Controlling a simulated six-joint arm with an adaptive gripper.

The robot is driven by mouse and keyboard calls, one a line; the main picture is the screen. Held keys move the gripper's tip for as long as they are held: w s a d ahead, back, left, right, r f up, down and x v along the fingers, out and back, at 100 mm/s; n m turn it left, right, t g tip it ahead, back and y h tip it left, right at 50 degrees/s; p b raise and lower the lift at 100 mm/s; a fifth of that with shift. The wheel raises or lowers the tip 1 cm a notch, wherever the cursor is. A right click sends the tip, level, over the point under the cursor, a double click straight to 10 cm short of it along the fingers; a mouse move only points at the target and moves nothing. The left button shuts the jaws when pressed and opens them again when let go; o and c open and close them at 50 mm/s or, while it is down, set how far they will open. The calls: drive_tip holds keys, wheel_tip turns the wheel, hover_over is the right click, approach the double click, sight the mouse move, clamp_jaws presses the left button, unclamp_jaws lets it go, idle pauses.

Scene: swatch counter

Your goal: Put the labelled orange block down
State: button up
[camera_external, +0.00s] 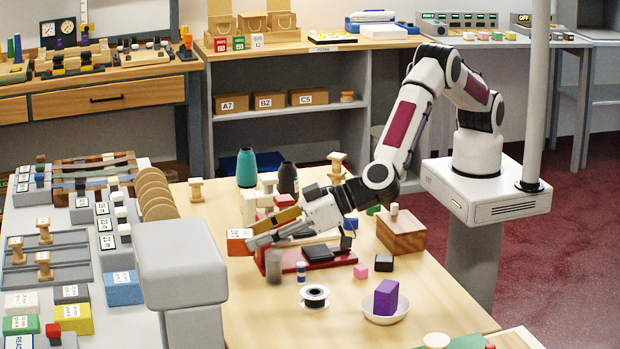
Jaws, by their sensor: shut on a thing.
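The orange block (239,246) has a white label on its upper face. It is at the left end of my gripper (256,237), which is shut on it. My gripper reaches in from the right, tilted down to the left, over the near table. I cannot tell whether the block's underside touches anything; the fingers partly cover its right side.
A red tray (338,267) with dark items lies below my gripper. A grey cylinder (273,267), a blue-and-white spool (301,272) and a black-and-white reel (314,297) stand nearby. A grey post (181,262) rises at left. A white bowl (385,314) holds a purple block.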

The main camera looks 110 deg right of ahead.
drive_tip(key=w+d+r, duration=0.2)
drive_tip(key=d+r, duration=0.1)
drive_tip(key=d, duration=0.4)
drive_tip(key=w+d+r+y, duration=0.1)
drive_tip(key=w+d+r, duration=0.1)
drive_tip(key=d, duration=0.5)
drive_tip(key=w+d+r, duration=0.2)
drive_tip(key=d+r, duration=0.1)
drive_tip(key=d, duration=0.5)
drive_tip(key=s+d+f+n+y, duration=0.15)
drive_tip(key=s+d, duration=0.25)
drive_tip(key=d, duration=0.4)
drive_tip(key=s+d+f+n, duration=0.1)
drive_tip(key=s+d+f, duration=0.25)
drive_tip(key=d, duration=0.35)
drive_tip(key=shift+s+f, duration=0.15)
drive_tip(key=shift+f, duration=0.95)
drive_tip(key=shift+s+f, duration=0.15)
drive_tip(key=shift+f, duration=0.95)
drive_tip(key=shift+f, duration=0.15)
drive_tip(key=shift+f, duration=2.95)
